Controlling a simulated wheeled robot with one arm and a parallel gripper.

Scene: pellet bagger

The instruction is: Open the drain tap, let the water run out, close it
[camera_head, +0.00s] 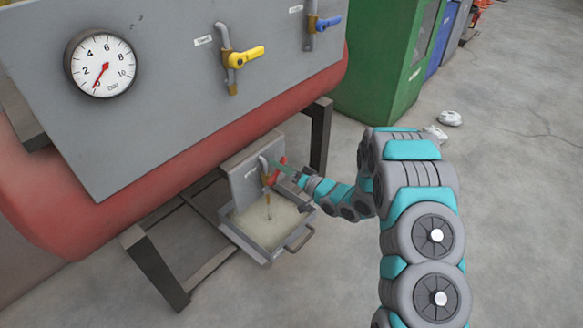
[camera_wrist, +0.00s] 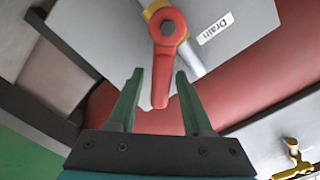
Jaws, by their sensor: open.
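The drain tap (camera_head: 267,174) is a brass and grey tap with a red lever, on a grey plate low under the red tank. In the wrist view the red lever (camera_wrist: 162,60) points toward my gripper, at a slant to the tap's body, beside a "Drain" label (camera_wrist: 215,29). My gripper (camera_wrist: 159,76) is open, with a finger on each side of the lever's free end and gaps visible. In the head view my gripper (camera_head: 287,172) is just right of the tap. Below the tap, a tray (camera_head: 298,238) holds cloudy liquid; a thin streak drops from the spout into it.
A yellow-handled tap (camera_head: 243,57) and a blue-handled tap (camera_head: 323,23) are higher on the grey panel. A gauge (camera_head: 100,64) has its needle near the low end. Dark stand legs (camera_head: 320,138) flank the tray. A green cabinet (camera_head: 392,62) stands behind; floor at right is mostly clear.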

